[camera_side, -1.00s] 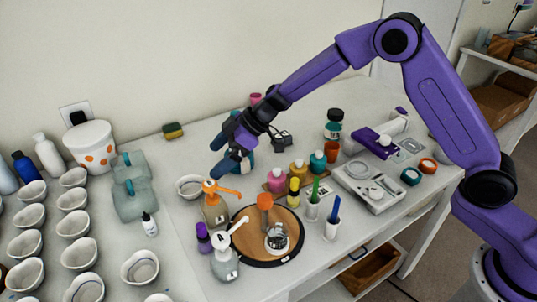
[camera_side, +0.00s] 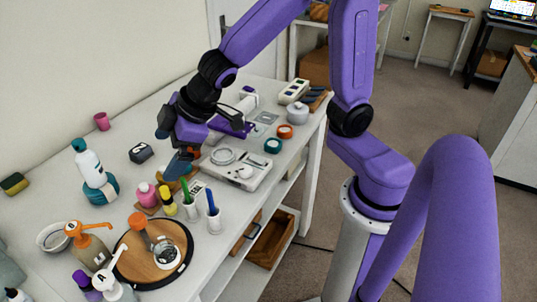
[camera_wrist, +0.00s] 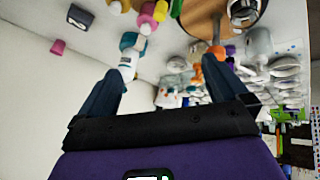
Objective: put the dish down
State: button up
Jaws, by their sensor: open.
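A small white dish (camera_side: 53,237) sits on the table at the left in the side view, partly behind a pump bottle with an orange top (camera_side: 88,245). My gripper (camera_side: 172,150) is well to the right of it, raised above the table behind the small coloured bottles. In the wrist view my gripper (camera_wrist: 167,78) has its two dark blue fingers spread wide, with nothing held between them. I cannot pick out the dish for sure in the wrist view.
A round wooden board (camera_side: 128,262) holds a clear cup. A white-and-teal bottle (camera_side: 88,160) stands left of a dark block (camera_side: 141,152). Small bottles and pens crowd the middle. A white scale-like device (camera_side: 237,168) is at right. Bare table lies around the dark block.

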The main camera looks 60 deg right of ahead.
jog(key=s+d+f+g+h, duration=0.1)
jog(key=s+d+g, duration=0.1)
jog(key=s+d, duration=0.2)
jog(key=s+d+n+g, duration=0.1)
jog(key=s+d, duration=0.3)
jog(key=s, duration=0.7)
jog(key=s+d+f+g+h, duration=0.1)
jog(key=s+d+g, duration=0.2)
jog(key=s, duration=0.4)
jog(key=shift+s+d+f+n+h, duration=0.3)
jog(key=shift+d+f+n, duration=0.1)
jog(key=shift+d, duration=0.45)
